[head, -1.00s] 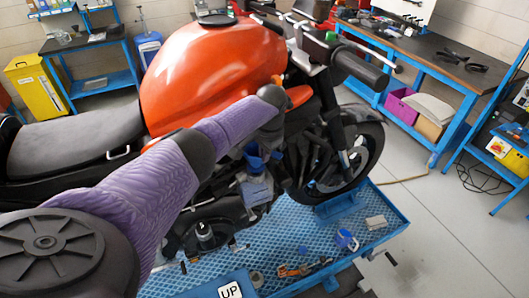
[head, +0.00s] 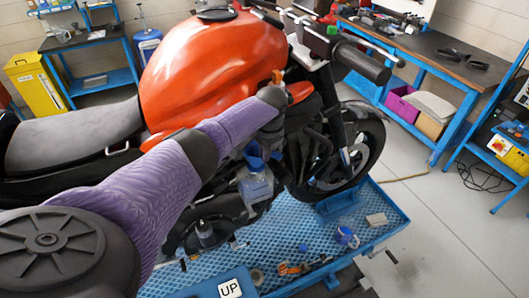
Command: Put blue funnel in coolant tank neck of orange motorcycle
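The orange motorcycle (head: 205,75) stands on a blue lift, its front wheel to the right. A translucent tank (head: 256,188) sits low at its side, below the engine bars, and looks like the coolant tank. A blue piece that looks like the blue funnel (head: 256,157) is just above the tank, close under my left gripper (head: 262,143). The tank neck is hidden, so I cannot tell whether the funnel is in it. My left arm crosses from the lower left, and its gripper points down. Its fingertips are too small and dark to read. My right gripper is not in view.
The blue lift platform (head: 375,233) holds a blue-and-white container (head: 346,238), a pale block (head: 376,220) and several small tools. A workbench (head: 430,60) stands at the back right, a yellow cabinet (head: 40,85) at the back left. The floor on the right is mostly clear.

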